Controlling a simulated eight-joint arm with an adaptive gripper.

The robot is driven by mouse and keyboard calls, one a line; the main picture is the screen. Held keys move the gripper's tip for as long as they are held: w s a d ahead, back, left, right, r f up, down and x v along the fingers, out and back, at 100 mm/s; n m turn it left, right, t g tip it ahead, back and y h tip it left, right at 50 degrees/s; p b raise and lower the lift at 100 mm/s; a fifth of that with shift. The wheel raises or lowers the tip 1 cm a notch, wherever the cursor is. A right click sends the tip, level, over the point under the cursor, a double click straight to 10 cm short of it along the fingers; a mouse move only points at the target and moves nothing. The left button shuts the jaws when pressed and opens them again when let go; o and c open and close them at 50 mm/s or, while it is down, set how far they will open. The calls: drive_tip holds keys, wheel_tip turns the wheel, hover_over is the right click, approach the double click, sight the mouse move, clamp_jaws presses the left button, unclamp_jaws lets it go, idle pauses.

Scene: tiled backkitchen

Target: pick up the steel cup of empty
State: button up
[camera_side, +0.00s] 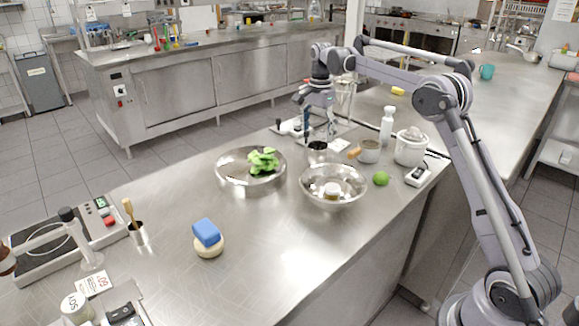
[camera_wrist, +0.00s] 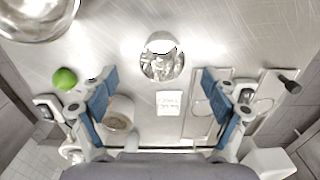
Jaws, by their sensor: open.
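A small steel cup (camera_wrist: 161,62) stands upright on the steel counter, ahead of my fingertips and between their lines in the wrist view. Its inside looks shiny, with no clear contents. In the side view the cup (camera_side: 317,153) is beneath my gripper (camera_side: 308,112), partly overlapped by a dark finger. My gripper also shows in the wrist view (camera_wrist: 160,80), with its two blue fingers spread wide and nothing between them. A small white card (camera_wrist: 169,103) with unreadable print lies next to the cup.
A steel bowl (camera_side: 333,198), a lime (camera_side: 381,178), a wooden-handled pot (camera_side: 369,153) and a white lidded jar (camera_side: 411,150) stand nearby. A wide pan (camera_side: 232,176) holds green leaves (camera_side: 263,161). A tray (camera_wrist: 205,122) lies at right in the wrist view.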

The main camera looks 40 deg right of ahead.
sight(318, 146)
drive_tip(key=shift+w+d+f, duration=0.1)
drive_tip(key=shift+d+f, duration=0.1)
drive_tip(key=shift+f, duration=1.25)
drive_tip(key=shift+w+d+f, duration=0.1)
drive_tip(key=shift+d+f, duration=0.05)
drive_tip(key=shift+f, duration=1.3)
drive_tip(key=c, duration=1.3)
